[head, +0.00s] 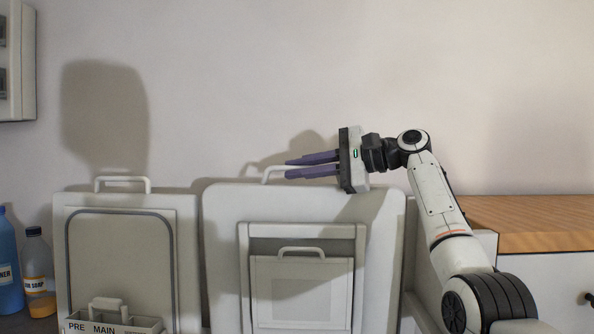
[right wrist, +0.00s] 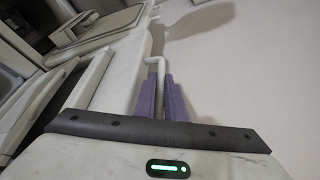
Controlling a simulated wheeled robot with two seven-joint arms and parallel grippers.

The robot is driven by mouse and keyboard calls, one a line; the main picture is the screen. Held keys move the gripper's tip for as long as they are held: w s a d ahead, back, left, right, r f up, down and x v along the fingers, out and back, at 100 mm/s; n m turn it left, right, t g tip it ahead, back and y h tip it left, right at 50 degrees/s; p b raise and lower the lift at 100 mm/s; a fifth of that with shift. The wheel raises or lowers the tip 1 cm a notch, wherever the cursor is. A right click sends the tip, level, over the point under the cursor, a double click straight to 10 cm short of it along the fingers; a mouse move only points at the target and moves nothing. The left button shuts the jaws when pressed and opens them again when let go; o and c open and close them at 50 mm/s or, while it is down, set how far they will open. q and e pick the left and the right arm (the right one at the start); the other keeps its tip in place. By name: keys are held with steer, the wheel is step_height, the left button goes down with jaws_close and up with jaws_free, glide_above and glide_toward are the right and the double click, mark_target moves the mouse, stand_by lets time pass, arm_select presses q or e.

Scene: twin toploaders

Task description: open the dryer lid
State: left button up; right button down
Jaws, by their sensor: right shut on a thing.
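The dryer lid (head: 222,255) is the right one of two white lids in the head view. It stands raised, close to upright, in front of the wall. A bar handle (head: 268,173) sits on its top edge. My right gripper (head: 287,167) has its purple fingers shut on this handle from the right. In the right wrist view the handle (right wrist: 155,62) runs down between the two fingers (right wrist: 158,88). The fingers hide part of the handle. My left gripper is not in view.
The left lid (head: 185,240) also stands upright, with its own handle (head: 123,179). A drawer marked PRE and MAIN (head: 110,325) is below it. Bottles (head: 37,275) stand at far left. A wood-topped cabinet (head: 530,213) is at right.

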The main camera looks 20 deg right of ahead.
steer(key=shift+f, duration=0.2)
steer(key=c, duration=1.8)
jaws_free()
steer(key=shift+s, duration=0.1)
steer(key=shift+s+d, duration=0.2)
steer(key=v, duration=0.3)
steer(key=b+v, duration=0.1)
steer(key=v, duration=0.2)
steer(key=b+v, duration=0.1)
steer(key=v, duration=0.2)
steer(key=shift+s+d+r, duration=0.2)
steer(key=shift+s+r, duration=0.1)
steer(key=shift+r, duration=0.05)
